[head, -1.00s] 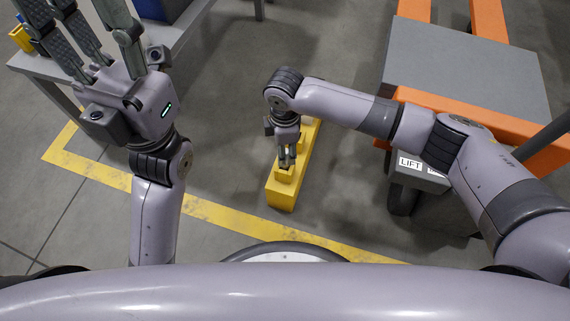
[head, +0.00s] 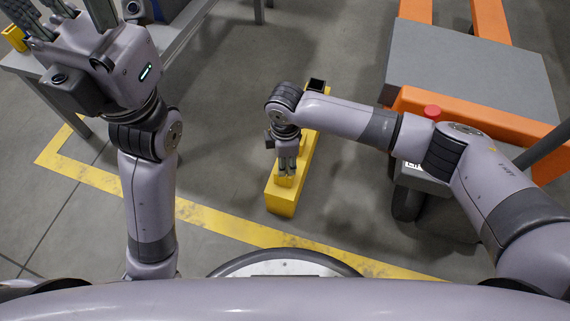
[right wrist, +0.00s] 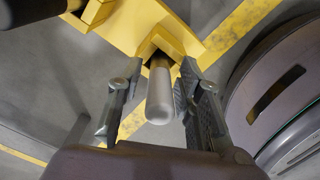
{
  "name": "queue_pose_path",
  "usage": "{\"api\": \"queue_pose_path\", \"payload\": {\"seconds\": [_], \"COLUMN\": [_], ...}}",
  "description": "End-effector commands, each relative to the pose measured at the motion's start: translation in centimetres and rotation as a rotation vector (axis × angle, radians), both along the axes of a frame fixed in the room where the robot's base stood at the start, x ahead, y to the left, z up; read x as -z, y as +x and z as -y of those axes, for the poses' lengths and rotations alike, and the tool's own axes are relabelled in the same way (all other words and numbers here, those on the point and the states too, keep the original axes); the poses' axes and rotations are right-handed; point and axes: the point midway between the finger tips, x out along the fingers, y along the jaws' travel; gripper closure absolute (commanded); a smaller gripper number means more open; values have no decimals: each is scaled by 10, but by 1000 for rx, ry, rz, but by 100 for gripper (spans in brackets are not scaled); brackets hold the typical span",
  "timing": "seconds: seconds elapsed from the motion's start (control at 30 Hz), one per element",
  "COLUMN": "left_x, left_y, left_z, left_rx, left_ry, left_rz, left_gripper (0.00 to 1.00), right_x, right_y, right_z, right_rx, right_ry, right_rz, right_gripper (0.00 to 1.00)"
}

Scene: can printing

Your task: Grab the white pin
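The white pin (right wrist: 159,95) is a pale rounded cylinder in the right wrist view. Its far end meets a yellow holder (right wrist: 175,42) at a dark opening. My right gripper (right wrist: 157,98) is open, with a finger on each side of the pin and visible gaps between. In the head view my right gripper (head: 287,168) hangs over the yellow block (head: 281,202) and hides the pin. My left gripper (head: 62,22) is at the upper left, fingers spread, tips partly cut off by the frame edge. I see nothing in it.
A grey-topped orange cart (head: 470,65) with a red button (head: 432,111) stands to the right. A grey table (head: 185,35) is at the upper left. A yellow line (head: 220,217) crosses the floor. Open floor lies left of the block.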

Motion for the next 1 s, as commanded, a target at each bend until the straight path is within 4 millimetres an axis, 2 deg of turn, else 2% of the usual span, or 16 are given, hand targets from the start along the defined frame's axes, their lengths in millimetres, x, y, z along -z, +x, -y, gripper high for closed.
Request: {"api": "queue_pose_path", "payload": {"seconds": [0.07, 0.43, 1.0], "left_x": [0, 0, 0], "left_y": [0, 0, 0], "left_z": [0, 0, 0], "left_rx": [0, 1, 1], "left_ry": [0, 0, -1], "left_rz": [0, 0, 0], "left_gripper": [59, 59, 59], "right_x": [0, 0, -1], "right_y": [0, 0, 0], "right_z": [0, 0, 0], "right_rx": [0, 0, 0], "right_ry": [0, 0, 1], "right_rz": [0, 0, 0], "right_gripper": [74, 99, 100]}}
